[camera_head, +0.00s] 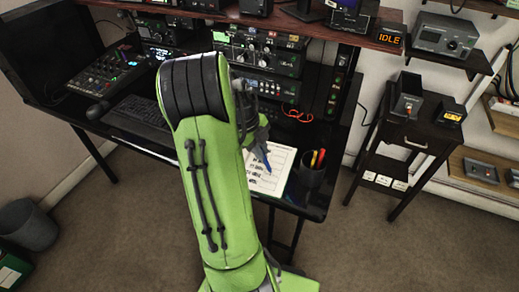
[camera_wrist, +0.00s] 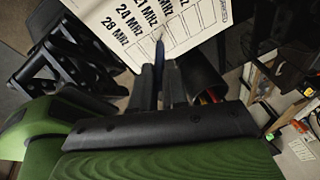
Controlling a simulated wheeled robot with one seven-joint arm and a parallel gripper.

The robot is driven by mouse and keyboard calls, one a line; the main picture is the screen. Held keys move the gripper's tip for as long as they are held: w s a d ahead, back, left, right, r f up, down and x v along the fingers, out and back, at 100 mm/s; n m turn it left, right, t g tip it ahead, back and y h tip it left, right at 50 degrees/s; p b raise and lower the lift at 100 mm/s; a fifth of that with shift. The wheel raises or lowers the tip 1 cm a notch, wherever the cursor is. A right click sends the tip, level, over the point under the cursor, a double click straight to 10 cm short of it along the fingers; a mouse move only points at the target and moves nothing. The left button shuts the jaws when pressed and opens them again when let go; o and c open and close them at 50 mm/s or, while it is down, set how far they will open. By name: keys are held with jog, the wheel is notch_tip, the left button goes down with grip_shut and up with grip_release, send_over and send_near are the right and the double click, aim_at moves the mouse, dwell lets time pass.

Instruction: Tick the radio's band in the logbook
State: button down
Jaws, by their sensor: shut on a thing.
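The logbook page (camera_head: 281,160) lies on the desk, partly hidden by my arm. In the wrist view the page (camera_wrist: 203,18) shows rows marked 21, 24 and 28 MHz beside a column of boxes. My gripper (camera_wrist: 160,88) is shut on a blue pen (camera_wrist: 159,52), and its tip points at the page near the 21 MHz row. I cannot tell whether the tip touches the paper. In the head view the pen (camera_head: 263,154) is over the page. A radio with knobs (camera_head: 262,48) stands on the shelf behind; its band reading is too small to read.
A dark pen cup (camera_head: 311,178) with red and yellow pens stands close to the right of the page. A keyboard (camera_head: 140,121) and a mixer (camera_head: 108,70) are on the left. A small side table (camera_head: 408,130) stands to the right.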

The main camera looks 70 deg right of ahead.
jog(key=shift+s+d+b, duration=0.7)
jog(key=shift+s+b, duration=0.3)
jog(key=shift+b, duration=0.2)
dwell(0.4)
jog(key=shift+r+p, duration=2.15)
jog(key=shift+r, duration=0.85)
